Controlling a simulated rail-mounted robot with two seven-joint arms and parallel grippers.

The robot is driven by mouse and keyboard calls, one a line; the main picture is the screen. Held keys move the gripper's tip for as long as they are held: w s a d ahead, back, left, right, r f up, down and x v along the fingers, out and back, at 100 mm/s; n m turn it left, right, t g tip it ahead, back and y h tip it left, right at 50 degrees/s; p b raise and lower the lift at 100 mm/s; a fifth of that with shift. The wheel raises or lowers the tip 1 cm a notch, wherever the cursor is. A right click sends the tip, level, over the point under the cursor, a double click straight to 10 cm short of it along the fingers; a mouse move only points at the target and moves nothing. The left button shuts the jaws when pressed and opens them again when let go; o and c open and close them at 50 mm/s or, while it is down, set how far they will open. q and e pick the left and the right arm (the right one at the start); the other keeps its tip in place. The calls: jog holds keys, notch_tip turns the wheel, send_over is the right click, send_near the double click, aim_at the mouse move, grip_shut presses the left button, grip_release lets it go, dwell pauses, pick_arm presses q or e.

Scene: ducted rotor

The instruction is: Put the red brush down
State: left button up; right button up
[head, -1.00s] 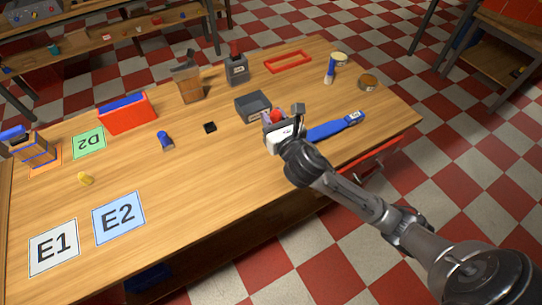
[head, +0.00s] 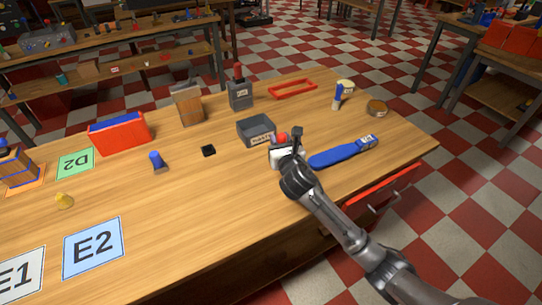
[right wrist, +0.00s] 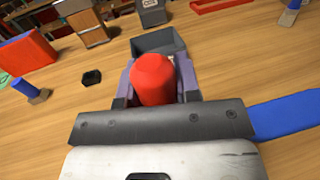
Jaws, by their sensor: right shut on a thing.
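The red brush (right wrist: 152,80) shows in the right wrist view as a rounded red end between the fingers of my right gripper (right wrist: 158,88). My right gripper (head: 283,144) is shut on it. In the head view only a small red tip of the brush (head: 281,137) shows above the gripper; the rest is hidden. The gripper is over the table, just in front of a dark grey open box (head: 256,134), which also shows behind the brush in the right wrist view (right wrist: 158,40). I cannot tell whether the brush touches the table. My left gripper is not in view.
A blue flat brush (head: 340,153) lies close to the right of my gripper. A small black block (head: 208,151) and a blue-topped piece (head: 157,161) stand to the left. The wooden table (head: 200,210) is clear in front. A red frame (head: 292,89) lies behind.

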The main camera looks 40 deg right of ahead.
jog(key=w+f+b, duration=0.1)
jog(key=f, duration=0.1)
jog(key=w+f+b, duration=0.1)
jog(key=f, duration=0.1)
jog(key=w+f+b, duration=0.2)
jog(key=shift+f, duration=0.35)
jog(key=shift+a+r, duration=0.1)
jog(key=o, duration=1)
